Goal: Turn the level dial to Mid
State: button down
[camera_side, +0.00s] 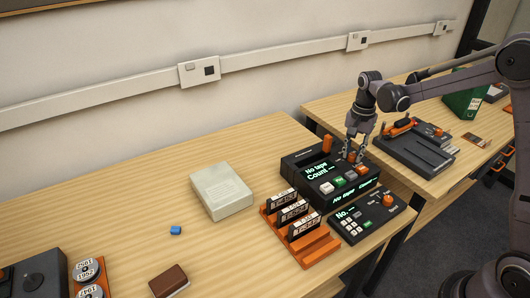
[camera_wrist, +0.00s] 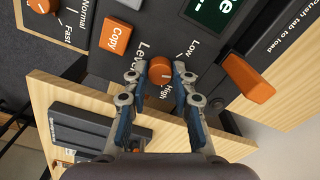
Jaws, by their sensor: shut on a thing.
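The level dial (camera_wrist: 160,72) is a round orange knob on a dark device (camera_wrist: 110,58). In the wrist view, "Level", "Low" and "High" are printed around it; I cannot read a "Mid" label. A short pale mark shows on the knob, but I cannot tell its exact setting. My gripper (camera_wrist: 159,78) is shut on the dial, one finger at each side. The device's screen (camera_side: 317,169) reads "No tape".
An orange lever (camera_wrist: 247,78) stands near my right finger in the wrist view. An orange "Copy" key (camera_wrist: 115,35) is at the left. In the side view, a black keypad unit (camera_side: 372,222) and an orange rack (camera_side: 318,247) stand in front.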

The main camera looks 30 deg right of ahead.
aim_at(353, 155)
jog(key=shift+m, duration=1.5)
jog(key=c, duration=1.1)
grip_release()
jog(key=shift+r, duration=0.1)
notch_tip(353, 155, up, 12)
jog(key=shift+f, duration=0.1)
